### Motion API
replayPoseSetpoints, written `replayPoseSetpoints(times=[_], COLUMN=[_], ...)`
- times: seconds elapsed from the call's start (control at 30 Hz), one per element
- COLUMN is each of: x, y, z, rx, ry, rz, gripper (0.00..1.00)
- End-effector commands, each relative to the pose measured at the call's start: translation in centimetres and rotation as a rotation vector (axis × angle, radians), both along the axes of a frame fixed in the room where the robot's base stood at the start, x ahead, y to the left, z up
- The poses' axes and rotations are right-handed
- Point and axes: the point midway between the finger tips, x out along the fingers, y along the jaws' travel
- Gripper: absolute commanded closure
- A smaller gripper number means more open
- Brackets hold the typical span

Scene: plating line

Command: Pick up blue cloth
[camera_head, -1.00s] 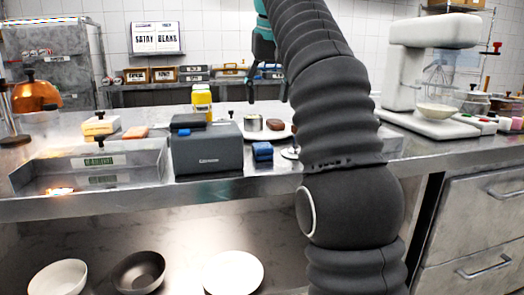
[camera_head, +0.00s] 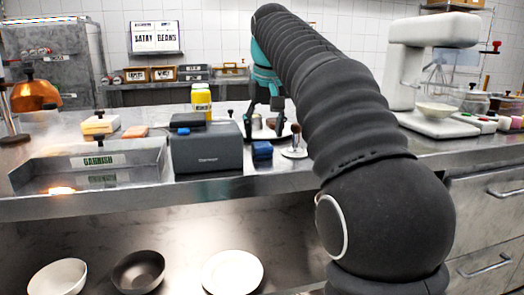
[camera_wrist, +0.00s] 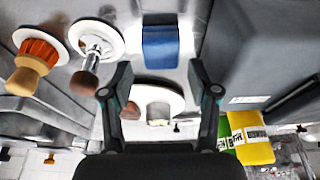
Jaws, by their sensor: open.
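The blue cloth (camera_head: 262,150) is a small folded block on the steel counter, close to its front edge, just right of a dark grey box. It also shows at the top middle of the wrist view (camera_wrist: 160,45). My gripper (camera_head: 264,133) is open and empty, pointing down above the counter close to the cloth. In the wrist view its fingers (camera_wrist: 160,78) stand apart, and the cloth appears ahead of the gap between them, not between the pads.
The dark grey box (camera_head: 207,150) stands tight on the cloth's left. A brush on a small white dish (camera_head: 295,152) is on its right. A plate (camera_wrist: 158,100) with items lies behind. Yellow bottles (camera_head: 201,101) stand behind the box. A steel garnish tray (camera_head: 130,170) is at left.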

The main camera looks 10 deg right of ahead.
Motion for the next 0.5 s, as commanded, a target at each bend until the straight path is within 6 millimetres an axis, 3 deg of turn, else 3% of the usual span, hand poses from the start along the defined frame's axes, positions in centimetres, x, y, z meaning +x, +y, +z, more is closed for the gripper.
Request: replayPoseSetpoints(times=[0.23, 0.5], x=[0.9, 1.2], y=[0.1, 0.1], z=[-3.5, -4.2], rx=[0.0, 0.0], ry=[0.002, 0.0], rz=[0.0, 0.0], gripper=[0.4, 0.4])
